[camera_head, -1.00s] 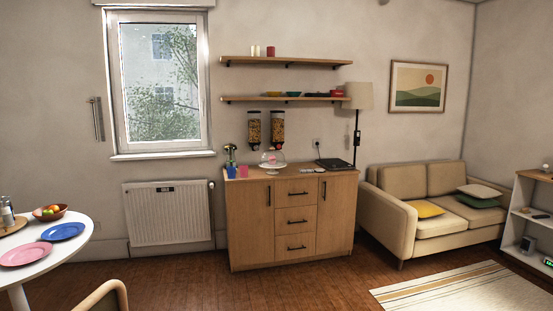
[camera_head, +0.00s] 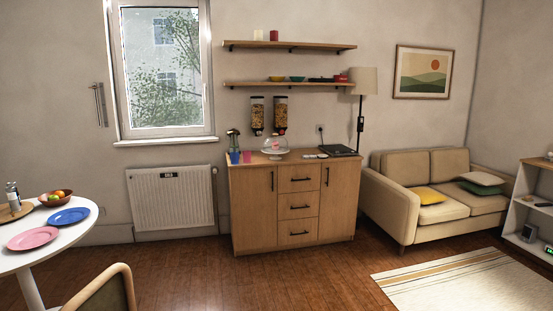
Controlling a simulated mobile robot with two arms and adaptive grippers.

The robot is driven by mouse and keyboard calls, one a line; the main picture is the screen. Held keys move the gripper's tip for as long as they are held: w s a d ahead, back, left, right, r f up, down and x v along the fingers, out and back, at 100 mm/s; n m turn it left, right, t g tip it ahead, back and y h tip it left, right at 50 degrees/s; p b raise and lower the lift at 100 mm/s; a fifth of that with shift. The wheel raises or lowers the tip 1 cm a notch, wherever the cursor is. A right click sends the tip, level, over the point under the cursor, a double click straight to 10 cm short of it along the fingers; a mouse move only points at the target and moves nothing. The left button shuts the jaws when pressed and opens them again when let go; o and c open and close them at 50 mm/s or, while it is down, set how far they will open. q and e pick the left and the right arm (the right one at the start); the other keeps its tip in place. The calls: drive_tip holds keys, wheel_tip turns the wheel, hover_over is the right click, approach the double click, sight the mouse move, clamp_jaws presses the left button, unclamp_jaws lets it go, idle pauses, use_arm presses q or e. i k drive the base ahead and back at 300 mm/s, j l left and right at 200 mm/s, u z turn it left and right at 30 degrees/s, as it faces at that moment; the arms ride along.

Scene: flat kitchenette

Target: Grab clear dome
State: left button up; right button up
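The clear dome (camera_head: 276,143) is a see-through cover on a white cake stand (camera_head: 275,155). It stands on top of the wooden cabinet (camera_head: 262,165) against the far wall. Something pink shows under the dome. A blue cup (camera_head: 234,157) and a pink cup (camera_head: 247,156) stand just left of it. Neither of my grippers shows in the head view, and the dome is some way off across the room.
A round white table (camera_head: 70,234) with plates and a fruit bowl stands at the left, with a chair (camera_head: 105,290) in front. A beige sofa (camera_head: 385,205) and striped rug (camera_head: 450,282) are at the right. The wooden floor (camera_head: 250,280) before the cabinet is clear.

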sight(275, 143)
drive_tip(key=i+l+z, duration=0.25)
drive_tip(key=i, duration=0.55)
drive_tip(key=i+z, duration=0.25)
drive_tip(key=i, duration=0.5)
drive_tip(key=i+u, duration=0.1)
drive_tip(key=i, duration=1)
drive_tip(key=i+l+u, duration=0.1)
drive_tip(key=i, duration=1)
drive_tip(key=i+l+u, duration=0.15)
drive_tip(key=i+u, duration=0.35)
drive_tip(key=i+l+u, duration=0.35)
drive_tip(key=u, duration=0.15)
drive_tip(key=i+l+u, duration=0.3)
drive_tip(key=l+u, duration=0.2)
drive_tip(key=i+l+u, duration=0.25)
drive_tip(key=l+u, duration=0.2)
